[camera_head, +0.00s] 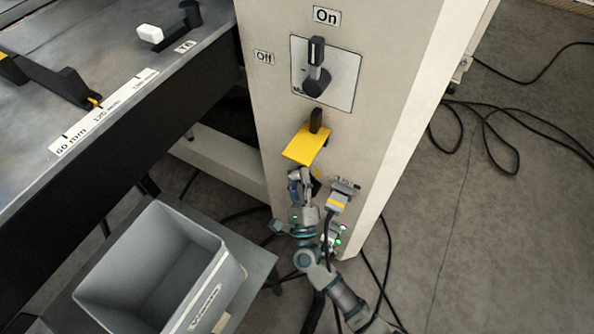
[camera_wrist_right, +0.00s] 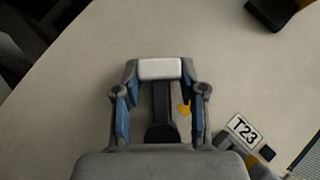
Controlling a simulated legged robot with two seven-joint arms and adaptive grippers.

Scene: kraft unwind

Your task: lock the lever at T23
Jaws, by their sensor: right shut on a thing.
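The T23 label (camera_wrist_right: 243,130) sits on the pale cabinet face, right of my right gripper (camera_wrist_right: 160,72) in the wrist view. My right gripper is also low on the cabinet front in the head view (camera_head: 300,176). Its blue-padded fingers are closed on the white end of a dark bar, which I take to be the lever (camera_wrist_right: 160,69). The bar runs back between the fingers to a black piece. The palm hides the bottom of the wrist view. In the head view the gripper largely hides the lever. My left gripper is not in view.
A grey plug with a yellow band (camera_head: 338,201) and a cable is close right of the gripper. A yellow plate (camera_head: 306,146) juts out above it, below the On/Off switch (camera_head: 316,76). A grey bin (camera_head: 150,265) stands lower left. Cables lie on the floor.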

